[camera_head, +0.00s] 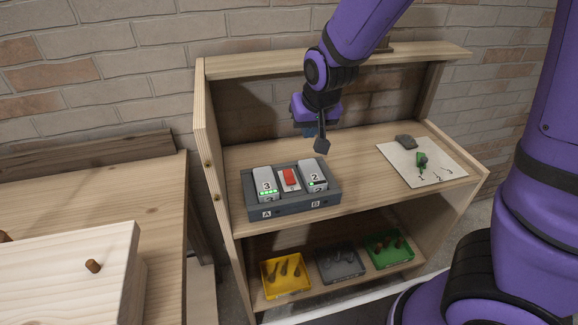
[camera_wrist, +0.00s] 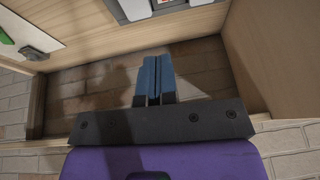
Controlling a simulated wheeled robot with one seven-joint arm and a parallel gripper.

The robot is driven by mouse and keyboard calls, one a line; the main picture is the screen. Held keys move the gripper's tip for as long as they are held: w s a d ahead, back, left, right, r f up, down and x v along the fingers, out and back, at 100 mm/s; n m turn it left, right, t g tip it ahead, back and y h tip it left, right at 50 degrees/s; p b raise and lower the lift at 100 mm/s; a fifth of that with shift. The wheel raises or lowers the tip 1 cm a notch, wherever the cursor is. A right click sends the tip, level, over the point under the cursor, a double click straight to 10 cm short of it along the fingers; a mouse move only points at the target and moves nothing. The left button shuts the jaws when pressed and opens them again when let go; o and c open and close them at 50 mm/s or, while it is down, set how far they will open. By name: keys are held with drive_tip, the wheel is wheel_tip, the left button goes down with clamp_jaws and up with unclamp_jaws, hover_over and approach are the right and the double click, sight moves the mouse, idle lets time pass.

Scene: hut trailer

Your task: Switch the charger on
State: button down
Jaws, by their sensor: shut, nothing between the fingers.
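The charger (camera_head: 292,205) is a dark grey dock on the upper shelf, with slots marked A and B. Battery 3 (camera_head: 266,184) with a row of green lights sits above A; battery 2 (camera_head: 314,173) with fewer green lights showing sits above B. A red switch (camera_head: 289,176) lies between them; I cannot tell its setting. The charger's edge (camera_wrist: 180,8) shows at the top of the wrist view, mostly cut off. My gripper (camera_head: 309,131) is above and behind the charger, apart from it. Its blue fingers (camera_wrist: 154,62) are shut and empty.
A sheet (camera_head: 433,170) numbered 1 to 3 with a green item (camera_head: 421,160) and a grey block (camera_head: 405,141) lies right. Yellow (camera_head: 266,283), grey (camera_head: 341,276) and green (camera_head: 405,258) trays stand on the lower shelf.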

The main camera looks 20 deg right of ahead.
sight(288, 170)
drive_tip(key=shift+h, duration=0.3)
drive_tip(key=shift+w+a+f, duration=0.35)
drive_tip(key=shift+a+f, duration=0.05)
drive_tip(key=shift+f, duration=0.35)
drive_tip(key=shift+w+a+f, duration=0.3)
drive_tip(key=shift+a+f, duration=0.15)
drive_tip(key=shift+f, duration=0.3)
drive_tip(key=shift+w+a+f, duration=0.35)
drive_tip(key=shift+a+f, duration=0.05)
drive_tip(key=shift+f, duration=0.35)
drive_tip(key=shift+f, duration=0.15)
drive_tip(key=x, duration=1.3)
drive_tip(key=shift+w+f, duration=0.25)
drive_tip(key=shift+w, duration=0.05)
